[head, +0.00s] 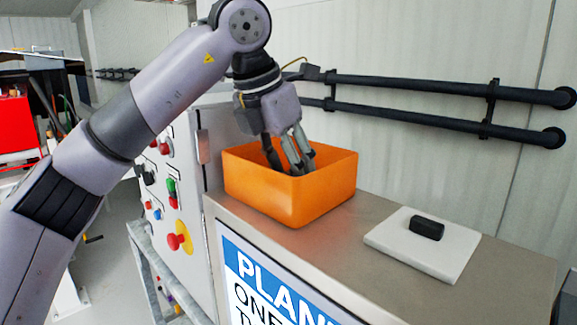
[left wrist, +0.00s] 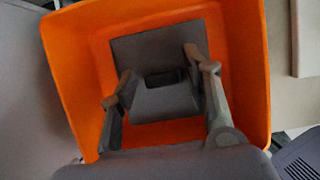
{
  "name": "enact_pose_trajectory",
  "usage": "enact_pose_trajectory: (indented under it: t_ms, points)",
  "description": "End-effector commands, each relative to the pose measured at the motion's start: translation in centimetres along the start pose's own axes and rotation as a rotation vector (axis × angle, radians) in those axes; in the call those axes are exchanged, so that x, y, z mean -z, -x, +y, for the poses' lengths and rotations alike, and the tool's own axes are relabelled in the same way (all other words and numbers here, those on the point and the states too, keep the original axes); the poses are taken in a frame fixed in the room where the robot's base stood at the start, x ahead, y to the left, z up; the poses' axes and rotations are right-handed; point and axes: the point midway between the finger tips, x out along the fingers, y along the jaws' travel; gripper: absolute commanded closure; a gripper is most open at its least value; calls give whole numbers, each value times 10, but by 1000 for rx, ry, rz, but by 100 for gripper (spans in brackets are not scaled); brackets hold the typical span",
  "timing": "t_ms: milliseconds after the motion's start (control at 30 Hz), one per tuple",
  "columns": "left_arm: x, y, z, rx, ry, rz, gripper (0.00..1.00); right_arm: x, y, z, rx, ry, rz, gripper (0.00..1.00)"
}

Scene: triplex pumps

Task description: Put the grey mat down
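The grey mat (left wrist: 150,48) appears in the left wrist view as a flat, dark grey square inside the orange bin (head: 290,205). My left gripper (head: 288,165) reaches down into the bin, fingers pointing down. In the left wrist view its two fingers (left wrist: 160,78) are apart, with a dark grey block between them over the mat. I cannot tell whether the fingers press on that block or whether the mat touches the bin floor. In the head view the bin wall hides the mat. My right gripper is not in view.
The bin stands on a metal cabinet top (head: 345,245). To its right lies a white mat (head: 390,245) with a black block (head: 427,228) on it. Two dark pipes (head: 420,85) run along the wall behind. A control panel with buttons (head: 175,205) is at left.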

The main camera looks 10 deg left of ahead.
Motion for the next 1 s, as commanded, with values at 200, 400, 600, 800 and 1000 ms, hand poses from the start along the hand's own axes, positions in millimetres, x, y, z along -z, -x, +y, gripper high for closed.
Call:
enact_pose_trajectory:
  t_ms: [200,400,600,800,1000]
  points:
    - [0,0,0,0,0,0,48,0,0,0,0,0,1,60]
    - [-1,3,0,0,0,0,48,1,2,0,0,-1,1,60]
    - [-2,26,0,-2,2,-5,48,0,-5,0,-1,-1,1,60]
    - [-2,73,0,-3,2,-5,48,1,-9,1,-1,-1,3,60]
    - [-2,108,0,-2,2,-1,48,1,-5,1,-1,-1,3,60]
